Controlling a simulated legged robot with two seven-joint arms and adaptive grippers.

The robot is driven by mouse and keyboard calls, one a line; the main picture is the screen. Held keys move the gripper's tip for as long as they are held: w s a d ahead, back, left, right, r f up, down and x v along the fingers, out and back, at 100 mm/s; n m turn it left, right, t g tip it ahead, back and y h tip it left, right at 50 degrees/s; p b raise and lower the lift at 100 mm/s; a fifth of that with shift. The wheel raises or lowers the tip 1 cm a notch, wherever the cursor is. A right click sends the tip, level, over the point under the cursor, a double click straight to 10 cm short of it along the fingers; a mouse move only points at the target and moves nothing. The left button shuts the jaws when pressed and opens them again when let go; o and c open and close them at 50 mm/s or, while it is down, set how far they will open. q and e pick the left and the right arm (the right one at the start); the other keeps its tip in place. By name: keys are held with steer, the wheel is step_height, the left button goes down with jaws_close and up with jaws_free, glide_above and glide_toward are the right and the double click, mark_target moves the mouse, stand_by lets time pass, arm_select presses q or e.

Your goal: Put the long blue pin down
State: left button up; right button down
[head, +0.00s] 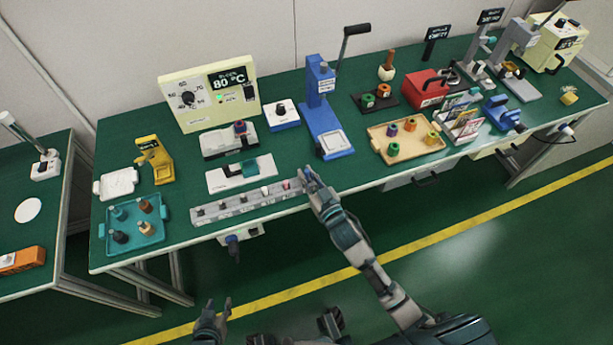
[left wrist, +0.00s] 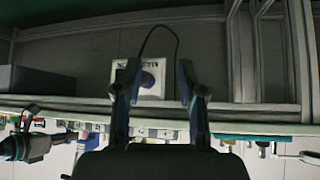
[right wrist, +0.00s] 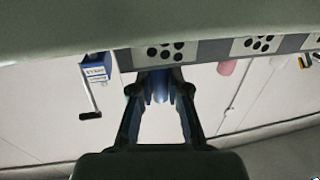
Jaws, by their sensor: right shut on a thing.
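My right gripper (head: 311,180) is over the right end of a long grey rack (head: 224,213) at the table's front edge. In the right wrist view my right gripper (right wrist: 161,92) is shut on a narrow blue thing, the long blue pin (right wrist: 160,86). In the head view the pin is hidden by the hand, and I cannot tell whether it touches the rack. Several small coloured pieces stand along the rack. My left gripper (head: 216,312) is low in front of the table, away from the rack. In the left wrist view it (left wrist: 157,88) is open and empty.
A teal tray (head: 104,243) stands left of the rack, and a beige tray (head: 379,145) to the right. A blue press (head: 323,95) with a lever stands behind my right gripper. White fixtures (head: 217,181) lie behind the rack. The table front between rack and beige tray is fairly clear.

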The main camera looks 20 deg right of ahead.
steer(key=shift+w+a+f, duration=0.1)
steer(key=shift+a+f, duration=0.1)
steer(key=shift+f, duration=0.6)
steer(key=c, duration=1.2)
jaws_free()
steer(key=shift+r, duration=0.2)
arm_select(q)
steer(key=shift+w+d, duration=0.15)
steer(key=shift+w, duration=0.15)
arm_select(e)
steer(key=shift+d, duration=0.2)
